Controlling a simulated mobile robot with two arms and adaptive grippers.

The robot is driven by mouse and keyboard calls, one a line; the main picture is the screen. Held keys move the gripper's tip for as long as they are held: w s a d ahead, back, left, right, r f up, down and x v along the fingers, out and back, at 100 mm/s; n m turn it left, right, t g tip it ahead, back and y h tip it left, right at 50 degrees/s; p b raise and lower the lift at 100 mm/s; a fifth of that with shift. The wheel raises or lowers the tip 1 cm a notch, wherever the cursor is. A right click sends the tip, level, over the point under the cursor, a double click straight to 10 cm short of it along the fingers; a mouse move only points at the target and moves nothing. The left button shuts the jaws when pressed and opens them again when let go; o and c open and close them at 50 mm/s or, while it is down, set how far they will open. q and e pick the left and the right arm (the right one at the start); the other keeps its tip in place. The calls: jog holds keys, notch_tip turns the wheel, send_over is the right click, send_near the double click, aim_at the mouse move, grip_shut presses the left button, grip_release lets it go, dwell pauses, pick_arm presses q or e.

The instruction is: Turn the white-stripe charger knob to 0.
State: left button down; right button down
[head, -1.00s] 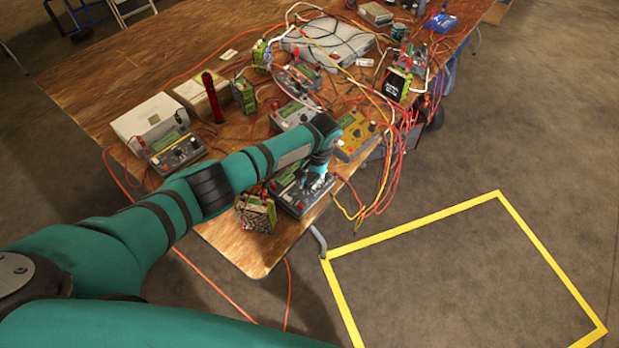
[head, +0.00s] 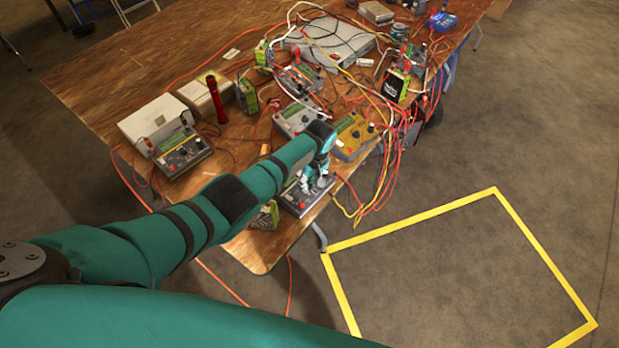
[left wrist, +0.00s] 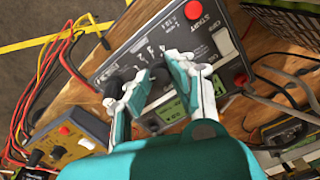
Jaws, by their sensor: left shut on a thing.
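The grey charger (head: 297,204) sits at the near right corner of the wooden table, partly hidden by my left arm. In the left wrist view the charger (left wrist: 130,58) shows a red START button, a white switch, a green screen and dark knobs. My left gripper (head: 316,181) is down on its face. In the left wrist view the gripper (left wrist: 164,78) has its fingers on both sides of a dark knob (left wrist: 160,76), mostly hidden between them. I cannot make out a white stripe or the knob's setting. Another black knob (left wrist: 112,86) is beside the left finger. My right gripper is out of view.
A yellow charger (head: 353,136) stands just behind, with red and yellow cables (head: 378,190) hanging off the table's right edge. A green battery pack (head: 265,216) is close on the left, partly under my arm. More chargers and boxes stand farther back. Yellow tape marks open floor at right.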

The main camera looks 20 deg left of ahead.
aim_at(314, 190)
pick_arm(q)
jog(key=shift+n, duration=0.5)
jog(key=c, duration=1.2)
grip_release()
jog(key=shift+o, duration=0.2)
notch_tip(314, 190, up, 12)
jog(key=d, duration=0.1)
jog(key=shift+s+d, duration=0.25)
jog(key=shift+d, duration=0.05)
jog(key=shift+f, duration=0.1)
